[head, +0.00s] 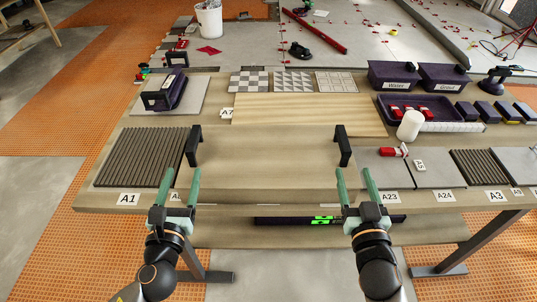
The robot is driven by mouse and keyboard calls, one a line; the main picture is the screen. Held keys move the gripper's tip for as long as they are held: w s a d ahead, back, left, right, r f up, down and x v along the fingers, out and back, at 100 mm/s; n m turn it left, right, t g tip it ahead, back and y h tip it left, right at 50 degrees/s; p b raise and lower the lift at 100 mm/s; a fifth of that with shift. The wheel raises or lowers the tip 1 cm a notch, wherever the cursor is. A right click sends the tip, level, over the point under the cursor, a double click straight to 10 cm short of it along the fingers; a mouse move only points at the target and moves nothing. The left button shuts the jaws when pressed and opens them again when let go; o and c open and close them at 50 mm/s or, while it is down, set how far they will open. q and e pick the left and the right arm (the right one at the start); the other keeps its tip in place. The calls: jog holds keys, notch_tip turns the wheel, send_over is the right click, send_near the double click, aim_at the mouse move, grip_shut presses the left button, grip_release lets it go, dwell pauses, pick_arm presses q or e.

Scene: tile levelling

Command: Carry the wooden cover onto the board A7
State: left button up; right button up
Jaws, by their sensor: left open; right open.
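The wooden cover (268,160) is a wide light-brown panel at the front middle of the bench. It has a black handle at its left end (194,146) and another at its right end (343,146). Board A7 (310,115) is a paler wooden board just behind the cover, with label A7 (227,113) at its left end; its visible top is bare. My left gripper (181,180) is open and empty, in front of the left handle. My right gripper (356,180) is open and empty, in front of the right handle. What lies under the cover is hidden.
A ribbed dark panel (140,157) lies left of the cover. Grey tiles (436,174) and a white cylinder (409,125) are to the right. A purple tray (455,109) with red items sits right of board A7. Patterned tiles (293,82) lie behind it.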

aim_at(193, 137)
pick_arm(q)
jog(key=w, duration=1.2)
jog(key=shift+w, duration=0.3)
pick_arm(e)
jog(key=w, duration=1.2)
jog(key=shift+w, duration=0.3)
pick_arm(q)
grip_shut()
pick_arm(e)
grip_shut()
pick_arm(q)
jog(key=shift+f, duration=0.1)
jog(key=shift+r, duration=0.3)
pick_arm(e)
jog(key=shift+r, duration=0.2)
